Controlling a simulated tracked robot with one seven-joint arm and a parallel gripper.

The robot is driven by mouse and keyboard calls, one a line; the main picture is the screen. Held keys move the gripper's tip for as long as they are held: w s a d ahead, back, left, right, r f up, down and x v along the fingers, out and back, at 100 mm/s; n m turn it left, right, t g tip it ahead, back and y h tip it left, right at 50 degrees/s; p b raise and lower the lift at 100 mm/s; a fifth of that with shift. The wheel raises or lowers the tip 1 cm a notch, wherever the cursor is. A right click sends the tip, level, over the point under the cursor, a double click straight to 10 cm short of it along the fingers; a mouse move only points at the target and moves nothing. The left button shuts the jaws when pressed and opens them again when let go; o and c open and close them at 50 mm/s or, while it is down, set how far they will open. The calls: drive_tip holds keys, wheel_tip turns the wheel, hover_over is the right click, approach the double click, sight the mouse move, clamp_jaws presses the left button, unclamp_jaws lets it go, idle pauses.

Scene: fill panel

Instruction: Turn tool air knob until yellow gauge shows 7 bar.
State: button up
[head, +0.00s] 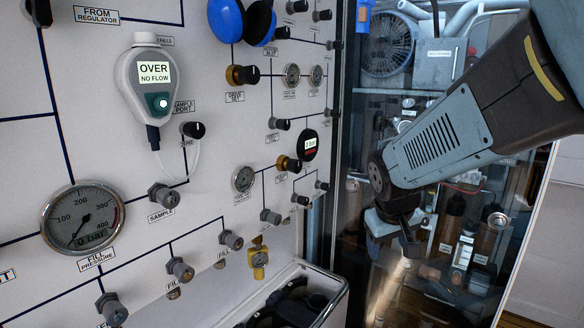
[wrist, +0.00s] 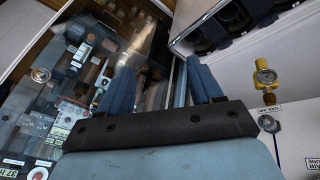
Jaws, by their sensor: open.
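The small yellow gauge (head: 259,258) hangs from a yellow fitting at the lower edge of the panel in the head view. It also shows at the right of the wrist view (wrist: 265,76); its reading is too small to tell. Beside its fitting in the wrist view are a TOOL AIR label (wrist: 267,107) and a grey round knob (wrist: 268,123). I cannot tell for sure which knob this is in the head view. My gripper (wrist: 158,82) is open and empty, its two blue fingers spread, apart from the knob. In the head view my gripper (head: 395,228) is right of the panel.
A glass-fronted cabinet (head: 440,130) with machinery stands behind my gripper. A bin (head: 335,290) with dark round items lies below the panel. The panel carries several other knobs, a large fill pressure gauge (head: 83,218) and a handheld meter (head: 150,80) reading OVER, NO FLOW.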

drive_tip(key=w+a+f+n+g+y, duration=0.1)
drive_tip(key=w+a+f+n, duration=0.15)
drive_tip(key=f, duration=0.35)
drive_tip(key=w+a+f+n+y, duration=0.1)
drive_tip(key=w+f, duration=0.3)
drive_tip(key=f, duration=0.2)
drive_tip(key=t+y, duration=0.9)
drive_tip(key=y, duration=0.4)
approach(298, 167)
drive_tip(key=shift+n, duration=0.45)
drive_tip(key=shift+x, duration=5.3)
drive_tip(key=shift+c, duration=0.2)
